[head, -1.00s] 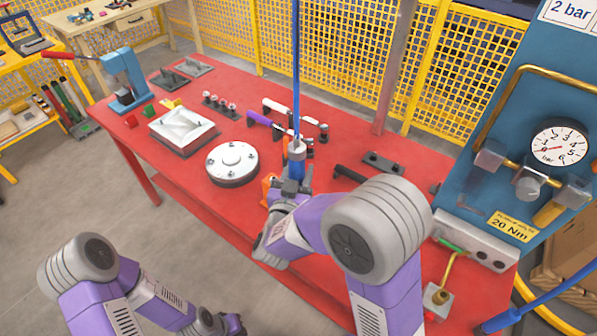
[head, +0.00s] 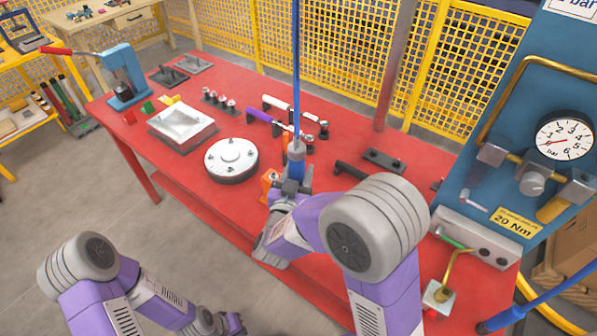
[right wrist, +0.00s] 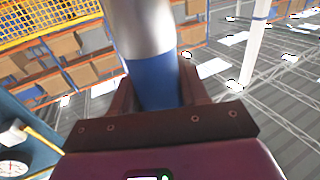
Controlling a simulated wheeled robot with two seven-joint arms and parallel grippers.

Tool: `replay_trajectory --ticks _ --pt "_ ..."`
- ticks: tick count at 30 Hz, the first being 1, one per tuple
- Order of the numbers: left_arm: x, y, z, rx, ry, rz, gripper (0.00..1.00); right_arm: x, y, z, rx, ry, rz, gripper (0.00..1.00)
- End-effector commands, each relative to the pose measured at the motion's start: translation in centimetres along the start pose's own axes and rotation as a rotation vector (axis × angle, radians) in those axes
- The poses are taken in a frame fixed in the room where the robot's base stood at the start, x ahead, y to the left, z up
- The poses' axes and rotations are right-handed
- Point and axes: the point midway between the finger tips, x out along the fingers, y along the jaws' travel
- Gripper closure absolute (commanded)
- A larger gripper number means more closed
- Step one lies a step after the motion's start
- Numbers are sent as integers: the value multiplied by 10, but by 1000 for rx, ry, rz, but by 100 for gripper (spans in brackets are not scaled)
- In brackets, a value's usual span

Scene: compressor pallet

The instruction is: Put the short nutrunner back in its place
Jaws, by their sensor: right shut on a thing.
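My right gripper (head: 291,188) is shut on a blue and silver cylindrical tool, which I take to be the short nutrunner (head: 297,162). It is held upright above the red bench, with a blue hose rising from its top. In the right wrist view the blue part of the nutrunner (right wrist: 155,82) sits between the two dark fingers, with its silver part above. Its lower end is hidden by my gripper and arm. My left gripper (head: 220,322) is low at the bottom edge, away from the bench; its finger gap is unclear. I cannot make out the nutrunner's place for certain.
An orange piece (head: 268,184) stands close beside my right gripper. A white round flange (head: 231,157), a white square part (head: 182,125) and a black handle (head: 350,170) lie on the red bench (head: 215,210). A blue gauge panel (head: 515,120) stands at the right.

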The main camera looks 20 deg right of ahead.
Motion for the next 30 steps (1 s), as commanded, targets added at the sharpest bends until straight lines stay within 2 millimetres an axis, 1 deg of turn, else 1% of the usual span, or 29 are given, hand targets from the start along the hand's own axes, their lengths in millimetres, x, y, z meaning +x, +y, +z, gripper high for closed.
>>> replay_trajectory --ticks 13,14,18,19,27,30 --pt "7 -2 0 0 0 0 100 0 0 7 2 5 0 100" --pt "6 -2 0 0 0 0 100 0 0 6 3 5 0 52" --pt "6 -2 0 0 0 0 100 0 0 6 2 3 0 30" --pt "6 -2 0 0 0 0 100 0 0 6 2 3 0 26" --pt "6 -2 0 0 0 0 100 -1 0 9 -2 -3 -1 26" --pt "5 -2 0 0 0 0 100 -8 -1 8 -2 -3 -2 26"
